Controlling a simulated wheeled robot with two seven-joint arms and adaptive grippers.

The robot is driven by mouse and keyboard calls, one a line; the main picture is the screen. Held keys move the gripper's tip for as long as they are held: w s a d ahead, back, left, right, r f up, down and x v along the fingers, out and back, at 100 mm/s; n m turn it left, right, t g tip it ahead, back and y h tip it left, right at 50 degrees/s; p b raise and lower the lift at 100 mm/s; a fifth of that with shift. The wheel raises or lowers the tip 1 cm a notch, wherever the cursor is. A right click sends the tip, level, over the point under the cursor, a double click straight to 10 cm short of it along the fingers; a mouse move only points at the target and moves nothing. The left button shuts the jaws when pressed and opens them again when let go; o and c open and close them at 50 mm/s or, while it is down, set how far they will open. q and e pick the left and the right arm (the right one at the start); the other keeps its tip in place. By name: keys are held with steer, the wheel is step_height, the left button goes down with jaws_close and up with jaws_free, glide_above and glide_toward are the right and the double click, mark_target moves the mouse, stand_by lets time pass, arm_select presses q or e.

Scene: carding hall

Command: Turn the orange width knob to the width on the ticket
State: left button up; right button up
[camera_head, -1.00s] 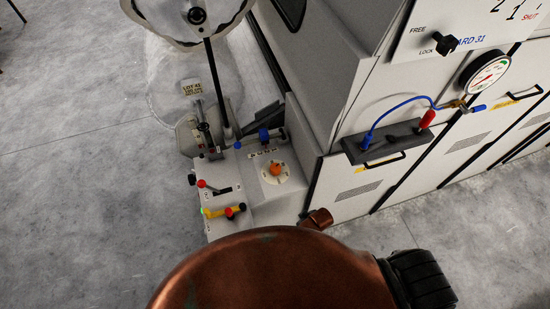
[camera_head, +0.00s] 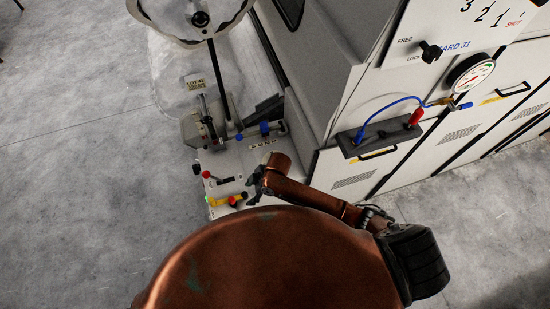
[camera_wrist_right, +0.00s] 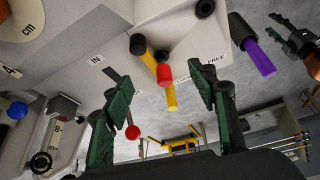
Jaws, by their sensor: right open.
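The orange width knob is hidden behind my right arm in the head view. A pale round plate marked "cm" (camera_wrist_right: 25,20) shows at the upper left of the wrist view, with an orange-brown bit at the frame edge. My right gripper (camera_head: 256,186) is over the control panel (camera_head: 235,160), fingers apart and empty (camera_wrist_right: 162,88). A copper arm end, apparently my left gripper (camera_wrist_right: 287,34), shows at the wrist view's right; its jaw state is unclear.
A yellow handle with a red end (camera_head: 228,200) and a red-knobbed lever (camera_head: 206,174) are left of my right gripper. Blue knobs (camera_head: 264,129) stand at the panel's back. The machine cabinet (camera_head: 350,180) rises on the right. Open floor lies left.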

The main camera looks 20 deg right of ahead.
steer(key=w+d+n+h, duration=0.1)
steer(key=w, duration=0.1)
steer(key=w+d+f+n+g+h, duration=0.1)
steer(key=w+d+n, duration=0.3)
steer(key=w, duration=0.1)
steer(key=shift+w+f+h+p, duration=0.1)
steer(key=shift+f+h+p, duration=0.2)
steer(key=shift+h, duration=0.1)
steer(key=w+d+r, duration=0.1)
steer(key=w+d, duration=0.1)
steer(key=d, duration=0.1)
steer(key=w+d+r+n+h, duration=0.1)
steer(key=w+d, duration=0.2)
steer(key=w+d+r+h, duration=0.1)
steer(key=w+d, duration=0.2)
steer(key=shift+w+d, duration=0.15)
steer(key=shift+d, duration=0.25)
step_height(320, 180, down, 8)
steer(key=b, duration=0.5)
steer(key=shift+r+b, duration=0.2)
steer(key=shift+b, duration=0.2)
arm_select(q)
steer(key=f, duration=0.5)
steer(key=shift+w+a, duration=0.15)
steer(key=shift+w, duration=0.15)
arm_select(e)
steer(key=shift+r, duration=0.1)
steer(key=shift+c, duration=0.5)
steer(key=c, duration=1.1)
steer(key=shift+o, duration=0.2)
